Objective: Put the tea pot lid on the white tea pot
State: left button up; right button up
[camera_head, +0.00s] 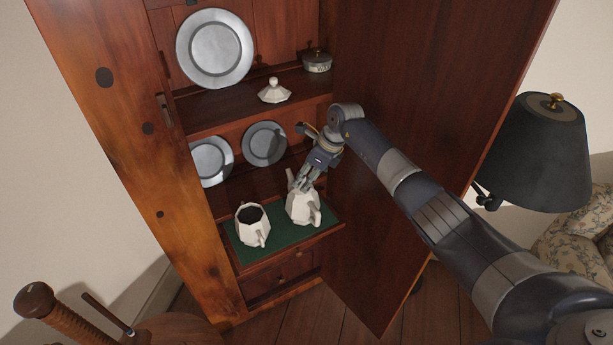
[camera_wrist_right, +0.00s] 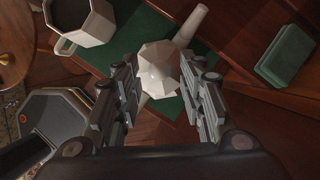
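A white faceted lid (camera_head: 274,92) with a round knob sits on the upper cupboard shelf in the head view. The white tea pot (camera_head: 303,208), with its spout, stands on the green mat below. In the right wrist view the tea pot (camera_wrist_right: 158,70) shows a pale faceted top; I cannot tell whether this is a lid. My right gripper (camera_head: 303,182) is above and at the tea pot. Its fingers (camera_wrist_right: 160,100) are apart on either side of the pot's top in the wrist view; contact is unclear. My left gripper is not in view.
An open white vessel (camera_head: 252,225) with a handle stands left of the tea pot on the green mat (camera_head: 282,236). Pewter plates (camera_head: 214,49) lean behind. A lidded grey pot (camera_head: 317,62) is right of the lid. The open cupboard door (camera_head: 425,130) flanks my right arm.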

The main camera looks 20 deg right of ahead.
jog(key=p+v, duration=0.9)
jog(key=v, duration=0.3)
jog(key=shift+p, duration=0.35)
jog(key=shift+r, duration=0.1)
